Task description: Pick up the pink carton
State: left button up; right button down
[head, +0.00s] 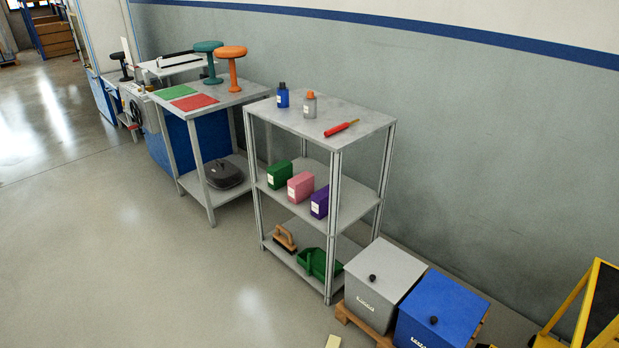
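The pink carton (300,187) stands on the middle shelf of a grey metal rack (350,206). It has a white label on its front. A green carton (280,175) stands to its left and a purple carton (320,202) to its right, close by with small gaps. A rack post partly covers the purple carton. Neither of my grippers shows in the head view.
The rack's top holds a blue bottle (283,96), a grey bottle with an orange cap (309,105) and a red tool (341,128). Its bottom shelf holds a brush (285,239) and green dustpan (318,264). Grey (380,284) and blue bins (440,309) stand right. Floor at left is clear.

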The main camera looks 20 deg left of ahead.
aim_at(300, 187)
jog(key=i+j+z, duration=0.1)
jog(key=i+j, duration=0.2)
jog(key=i+j+z, duration=0.1)
jog(key=i+j, duration=0.2)
jog(key=j, duration=0.15)
jog(key=i+j+z, duration=0.1)
jog(key=i+j, duration=0.15)
jog(key=i+j+z, duration=0.1)
jog(key=i+j, duration=0.15)
jog(key=j, duration=0.3)
jog(key=i+j+z, duration=0.1)
jog(key=i+j, duration=0.15)
jog(key=j, duration=0.15)
jog(key=i+j+z, duration=0.1)
jog(key=j, duration=0.4)
jog(key=i+j+z, duration=0.1)
jog(key=i+j, duration=0.2)
jog(key=j, duration=0.15)
jog(key=i+j+z, duration=0.1)
jog(key=j, duration=0.4)
jog(key=i, duration=0.1)
